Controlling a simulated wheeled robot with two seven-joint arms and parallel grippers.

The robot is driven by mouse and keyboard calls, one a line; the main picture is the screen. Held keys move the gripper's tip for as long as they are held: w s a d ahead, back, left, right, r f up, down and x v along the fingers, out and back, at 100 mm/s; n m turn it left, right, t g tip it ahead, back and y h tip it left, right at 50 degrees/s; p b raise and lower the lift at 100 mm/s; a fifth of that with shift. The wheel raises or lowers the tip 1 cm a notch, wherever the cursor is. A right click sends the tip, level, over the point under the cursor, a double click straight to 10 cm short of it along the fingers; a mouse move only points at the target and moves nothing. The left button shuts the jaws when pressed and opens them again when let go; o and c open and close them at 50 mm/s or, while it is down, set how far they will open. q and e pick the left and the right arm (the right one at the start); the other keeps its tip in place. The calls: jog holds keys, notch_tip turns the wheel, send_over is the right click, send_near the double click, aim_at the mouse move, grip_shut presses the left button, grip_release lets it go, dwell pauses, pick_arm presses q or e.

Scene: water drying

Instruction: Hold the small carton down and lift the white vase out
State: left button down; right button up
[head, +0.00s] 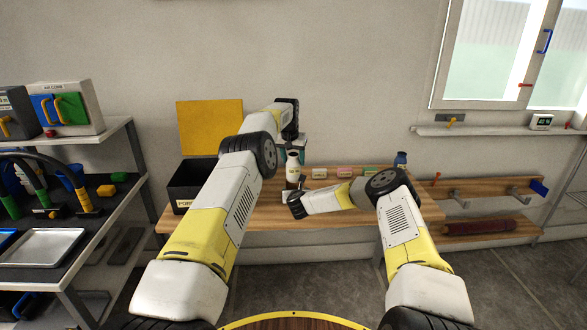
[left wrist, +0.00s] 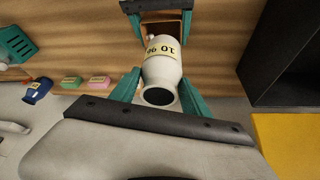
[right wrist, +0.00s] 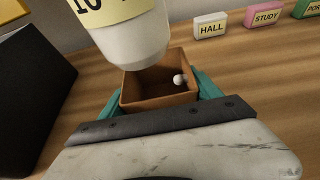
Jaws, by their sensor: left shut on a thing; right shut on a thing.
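The white vase (left wrist: 162,70) has a yellow label and a dark mouth. My left gripper (left wrist: 158,92) is shut on it, one teal finger on each side. In the head view the vase (head: 293,168) stands roughly upright over the table. In the right wrist view its rounded base (right wrist: 137,50) shows above the open top of the small brown carton (right wrist: 150,103). My right gripper (right wrist: 157,97) is shut on the carton, with fingers on opposite sides. A small white ball (right wrist: 180,80) shows at the carton's inside. The carton is mostly hidden in the head view.
The wooden table (head: 260,217) carries a black bin (head: 183,190) at the left, below a yellow panel (head: 210,127). Blocks marked HALL (right wrist: 210,25) and STUDY (right wrist: 263,14) stand behind the carton. A blue vase (head: 401,158) stands at the right. Shelves stand at both sides.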

jog(key=o, duration=1.4)
jog(key=shift+o, duration=0.2)
jog(key=shift+s, duration=0.1)
